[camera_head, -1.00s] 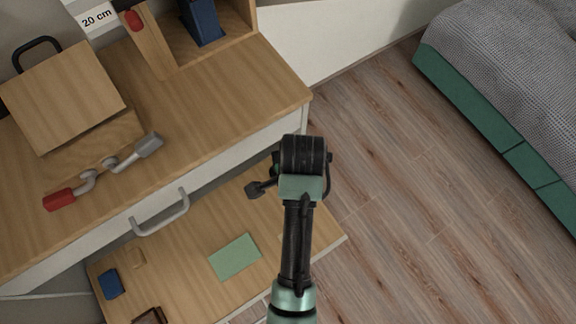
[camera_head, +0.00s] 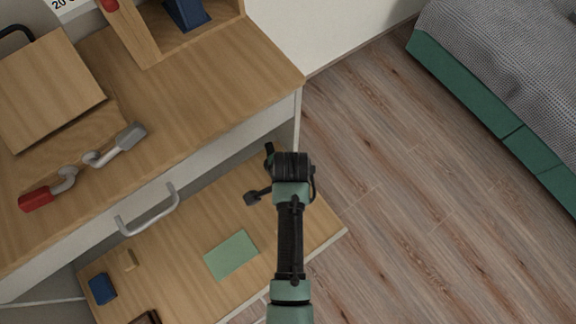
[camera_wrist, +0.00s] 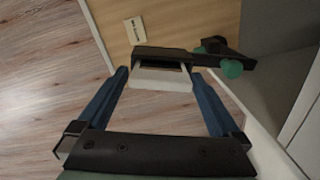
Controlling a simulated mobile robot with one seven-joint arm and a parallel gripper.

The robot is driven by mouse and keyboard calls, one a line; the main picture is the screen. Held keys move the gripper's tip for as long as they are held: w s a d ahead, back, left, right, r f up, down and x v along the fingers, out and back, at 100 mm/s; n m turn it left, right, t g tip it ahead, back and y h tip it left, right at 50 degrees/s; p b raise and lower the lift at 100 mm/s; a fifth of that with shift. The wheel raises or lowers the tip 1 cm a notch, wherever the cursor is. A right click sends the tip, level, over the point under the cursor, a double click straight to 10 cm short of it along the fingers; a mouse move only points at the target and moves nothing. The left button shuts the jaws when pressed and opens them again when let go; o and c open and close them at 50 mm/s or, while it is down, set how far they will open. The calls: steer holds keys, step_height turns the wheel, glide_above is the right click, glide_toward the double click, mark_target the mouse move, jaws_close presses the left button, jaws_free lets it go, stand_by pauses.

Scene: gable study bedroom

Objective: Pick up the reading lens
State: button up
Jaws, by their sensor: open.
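I cannot make out the reading lens for certain in either view. My gripper (camera_head: 262,174) hangs over the low wooden board beside the desk, with its fingers pointing left. In the wrist view my gripper (camera_wrist: 160,74) has its two blue fingers spread apart. A dark bar over a pale block (camera_wrist: 160,80) shows between the fingertips, and a dark arm with a green knob (camera_wrist: 232,68) reaches right from it. I cannot tell whether these are a thing of the place or part of me. No hold on anything shows.
The wooden board carries a green card (camera_head: 231,255), a blue item (camera_head: 102,289) and a dark brown item (camera_head: 146,317). Above it, the desk (camera_head: 205,85) holds a red-and-grey tool (camera_head: 82,167) and a wooden box (camera_head: 48,85). A bed (camera_head: 510,70) stands right; floor between is clear.

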steer(key=shift+c, duration=0.2)
steer(key=c, duration=1)
